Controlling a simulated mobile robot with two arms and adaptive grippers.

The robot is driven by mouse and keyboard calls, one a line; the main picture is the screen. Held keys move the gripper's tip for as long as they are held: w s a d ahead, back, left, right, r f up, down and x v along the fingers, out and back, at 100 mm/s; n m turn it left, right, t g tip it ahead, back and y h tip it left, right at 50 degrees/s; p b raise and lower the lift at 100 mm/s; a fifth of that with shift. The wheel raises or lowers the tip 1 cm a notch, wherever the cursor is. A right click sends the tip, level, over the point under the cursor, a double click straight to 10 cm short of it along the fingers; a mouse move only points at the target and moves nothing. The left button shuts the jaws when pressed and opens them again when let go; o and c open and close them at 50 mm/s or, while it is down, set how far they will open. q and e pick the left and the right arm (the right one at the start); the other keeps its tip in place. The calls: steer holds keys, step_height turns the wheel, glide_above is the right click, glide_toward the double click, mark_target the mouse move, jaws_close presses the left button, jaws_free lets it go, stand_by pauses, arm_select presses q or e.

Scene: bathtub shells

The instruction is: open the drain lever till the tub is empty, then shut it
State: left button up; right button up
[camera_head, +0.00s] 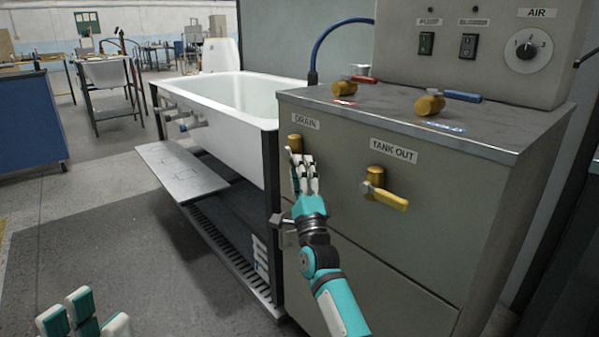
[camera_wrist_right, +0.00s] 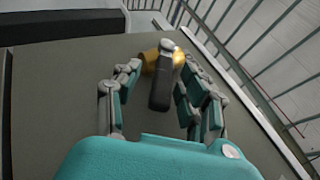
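The drain valve (camera_head: 295,142) is a brass fitting under the DRAIN label on the cabinet front. My right gripper (camera_head: 303,168) is just below it and hides its handle in the head view. In the right wrist view the drain lever's dark handle (camera_wrist_right: 160,90) hangs down from the brass body, between the open fingers, with gaps visible on both sides. The white tub (camera_head: 235,95) stands left of the cabinet; its floor and any water are hidden. My left gripper (camera_head: 88,312) is at the lower left edge, partly cut off, fingers spread and empty.
A yellow TANK OUT lever (camera_head: 385,195) is right of the drain valve. Two brass valves, with a red handle (camera_head: 362,79) and a blue handle (camera_head: 462,96), are on the cabinet top (camera_head: 400,118). A grey step board (camera_head: 180,172) juts out before the tub.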

steer(key=shift+r, duration=0.1)
steer(key=shift+s, duration=0.1)
steer(key=v, duration=1.2)
steer(key=shift+c, duration=0.4)
